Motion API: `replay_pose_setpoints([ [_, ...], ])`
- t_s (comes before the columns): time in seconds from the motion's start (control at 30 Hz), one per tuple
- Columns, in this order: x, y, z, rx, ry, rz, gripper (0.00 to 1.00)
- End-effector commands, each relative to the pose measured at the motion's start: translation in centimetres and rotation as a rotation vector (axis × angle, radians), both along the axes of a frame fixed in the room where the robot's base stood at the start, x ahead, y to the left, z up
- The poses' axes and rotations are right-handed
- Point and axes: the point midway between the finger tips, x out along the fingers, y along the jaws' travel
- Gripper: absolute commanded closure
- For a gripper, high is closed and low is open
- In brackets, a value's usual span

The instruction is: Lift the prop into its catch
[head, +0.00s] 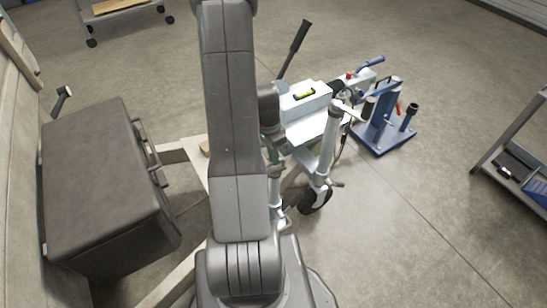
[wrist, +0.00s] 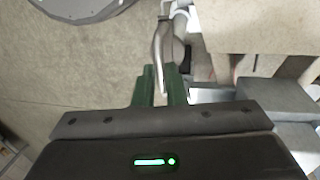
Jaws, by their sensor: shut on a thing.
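My gripper (wrist: 160,88) has green fingers and is shut on a slim silver metal piece, which I take to be the prop (wrist: 163,45). The prop runs up from between the fingers in the wrist view, with a bent end near the top edge. In the head view my arm hides much of this area. Only a bit of the green fingers shows, beside a silver leg (head: 275,187) under the pale trailer frame (head: 183,152). I cannot tell the catch apart from the fittings around it.
A silver jockey-wheel post (head: 328,140) with a dark wheel (head: 315,201) stands to the right. Behind it are a white box with a level (head: 306,98) and a blue stand (head: 382,137). A large dark box (head: 100,185) is at left.

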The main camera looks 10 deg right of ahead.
Motion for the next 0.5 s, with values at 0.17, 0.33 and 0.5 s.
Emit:
replay_pose_setpoints([
  [0.17,0.23,-0.1,0.4,-0.003,-0.006,0.002,1.0],
  [0.33,0.22,-0.09,0.38,-0.003,-0.005,0.002,0.68],
  [0.5,0.16,-0.07,0.27,-0.002,-0.004,0.001,0.68],
])
